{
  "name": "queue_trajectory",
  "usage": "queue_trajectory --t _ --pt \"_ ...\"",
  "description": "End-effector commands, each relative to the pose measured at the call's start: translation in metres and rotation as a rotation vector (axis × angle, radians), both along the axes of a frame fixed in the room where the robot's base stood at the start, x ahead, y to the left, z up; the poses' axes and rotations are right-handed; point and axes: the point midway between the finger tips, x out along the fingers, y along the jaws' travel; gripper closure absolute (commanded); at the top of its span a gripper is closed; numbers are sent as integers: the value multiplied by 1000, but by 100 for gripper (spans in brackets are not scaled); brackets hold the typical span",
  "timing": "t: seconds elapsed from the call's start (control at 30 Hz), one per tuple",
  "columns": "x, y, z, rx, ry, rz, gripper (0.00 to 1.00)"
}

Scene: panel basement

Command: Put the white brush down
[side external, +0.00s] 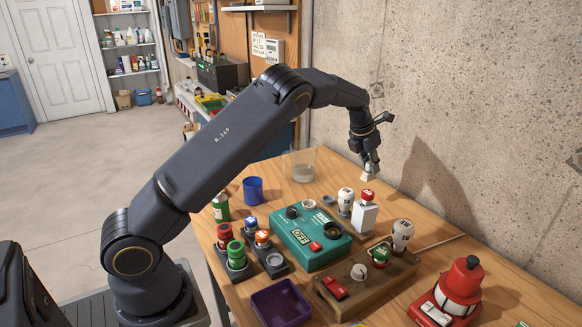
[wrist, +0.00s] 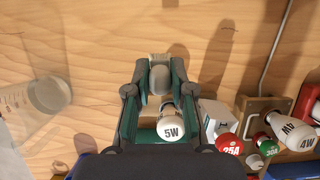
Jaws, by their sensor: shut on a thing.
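The white brush (side external: 367,177) is in my gripper (side external: 369,160), above the back part of the wooden table (side external: 330,172). In the wrist view, the brush (wrist: 159,79) sits between the two fingers of my gripper (wrist: 159,76), with pale bristles pointing away from the palm. The fingers are shut on its body and hide its sides. In the side view the bristle end points down and looks clear of the tabletop; the exact gap is hard to tell.
A white 5W bulb (wrist: 170,127) stands close by the gripper. A clear beaker (side external: 303,165) is left of it. Bare table lies near the wall.

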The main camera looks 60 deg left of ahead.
Motion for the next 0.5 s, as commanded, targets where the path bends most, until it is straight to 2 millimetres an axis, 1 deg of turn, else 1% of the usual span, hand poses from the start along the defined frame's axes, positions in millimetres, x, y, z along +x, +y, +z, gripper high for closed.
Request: queue_trajectory --t 0.03,0.1,0.3,0.5 --pt "1 -6 -3 0 1 -11 100" --pt "1 -10 -13 1 2 -18 100" --pt "1 -11 -51 0 3 -19 100" --pt "1 -11 -69 1 0 -19 100"
